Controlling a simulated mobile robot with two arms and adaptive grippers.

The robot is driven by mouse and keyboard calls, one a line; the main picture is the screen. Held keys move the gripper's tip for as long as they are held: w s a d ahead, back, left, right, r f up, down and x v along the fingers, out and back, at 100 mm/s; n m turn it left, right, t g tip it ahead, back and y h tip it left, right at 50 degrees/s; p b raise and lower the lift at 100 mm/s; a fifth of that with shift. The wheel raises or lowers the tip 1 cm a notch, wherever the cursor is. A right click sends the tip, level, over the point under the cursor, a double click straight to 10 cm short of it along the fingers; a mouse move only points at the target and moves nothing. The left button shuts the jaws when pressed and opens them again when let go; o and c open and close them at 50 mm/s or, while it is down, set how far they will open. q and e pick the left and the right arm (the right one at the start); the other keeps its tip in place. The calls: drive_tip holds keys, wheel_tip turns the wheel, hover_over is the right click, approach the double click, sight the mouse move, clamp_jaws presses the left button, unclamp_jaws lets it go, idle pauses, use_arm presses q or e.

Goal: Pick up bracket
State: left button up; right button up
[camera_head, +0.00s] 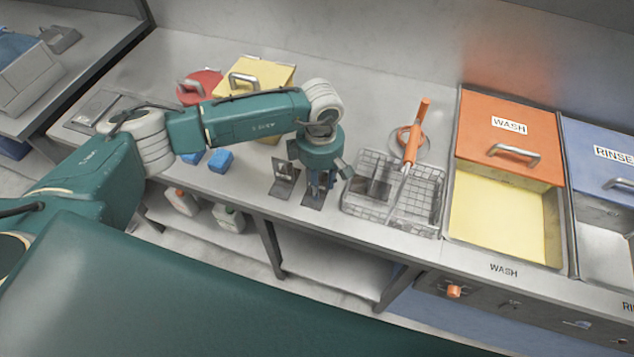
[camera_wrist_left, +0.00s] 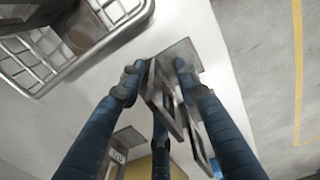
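A grey metal bracket (camera_head: 313,199) stands on the counter in the head view, partly hidden by my left gripper (camera_head: 319,188). The gripper is directly above it and points down. In the left wrist view the bracket (camera_wrist_left: 180,112) has a flat plate and upright slotted parts. The fingers of my left gripper (camera_wrist_left: 158,78) are apart around it. I cannot tell whether any finger touches it. A second, similar bracket (camera_head: 284,181) stands just left of the gripper in the head view. My right gripper is not in view.
A wire basket (camera_head: 425,212) stands close to the right, with an orange-handled tool (camera_head: 412,140) over it. An orange wash lid (camera_head: 510,140) and basin are further right. Blue blocks (camera_head: 220,161), a yellow container (camera_head: 262,72) and a red lid (camera_head: 200,86) are left. The counter's front edge is near.

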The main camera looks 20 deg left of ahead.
use_arm(q)
clamp_jaws()
drive_tip(key=shift+w+r, duration=0.1)
drive_tip(key=shift+r, duration=0.05)
